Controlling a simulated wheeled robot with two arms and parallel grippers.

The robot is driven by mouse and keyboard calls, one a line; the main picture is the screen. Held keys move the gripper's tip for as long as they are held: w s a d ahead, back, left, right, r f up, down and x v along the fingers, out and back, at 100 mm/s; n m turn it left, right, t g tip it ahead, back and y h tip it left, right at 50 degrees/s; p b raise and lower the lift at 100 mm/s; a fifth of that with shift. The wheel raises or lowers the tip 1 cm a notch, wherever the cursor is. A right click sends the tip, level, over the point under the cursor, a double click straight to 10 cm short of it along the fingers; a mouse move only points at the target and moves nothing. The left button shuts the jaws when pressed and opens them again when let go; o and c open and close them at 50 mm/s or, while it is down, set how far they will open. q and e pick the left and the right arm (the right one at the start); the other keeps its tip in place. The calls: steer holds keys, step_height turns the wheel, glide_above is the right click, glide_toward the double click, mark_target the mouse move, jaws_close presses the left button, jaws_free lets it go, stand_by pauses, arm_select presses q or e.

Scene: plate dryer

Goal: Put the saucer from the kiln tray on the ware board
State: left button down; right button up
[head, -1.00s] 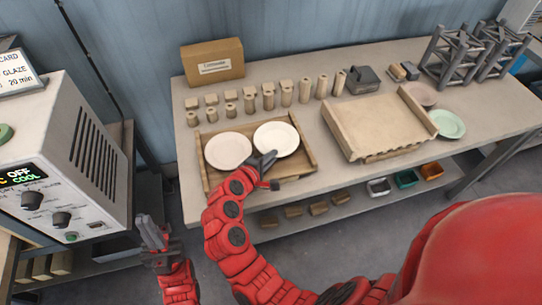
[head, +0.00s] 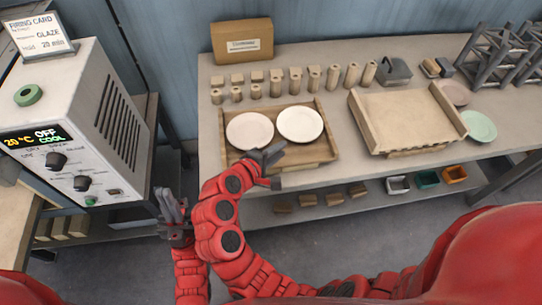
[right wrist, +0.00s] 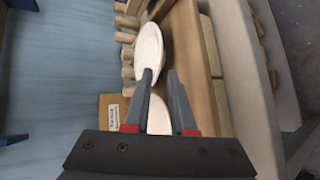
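Two white saucers lie side by side in a shallow wooden tray (head: 232,158) on the table: a left saucer (head: 249,131) and a right saucer (head: 299,124). A wide beige ridged board (head: 405,118) stands to their right. I cannot tell which of these two holders is the kiln tray or the ware board. My right gripper (head: 268,158) is open and empty at the tray's front edge, below the saucers. In the right wrist view its fingers (right wrist: 160,100) are apart, with a saucer (right wrist: 150,50) beyond them. My left gripper (head: 173,207) looks open and empty, in front of the kiln.
The kiln (head: 75,125) with its display stands at the left. Wooden posts (head: 314,76) and a cardboard box (head: 242,41) stand behind the tray. A green plate (head: 480,126) and a pinkish plate (head: 455,93) lie right of the board. Dark racks (head: 492,52) stand at the back right.

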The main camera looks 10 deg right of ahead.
steer(key=v, duration=0.4)
stand_by(0.5)
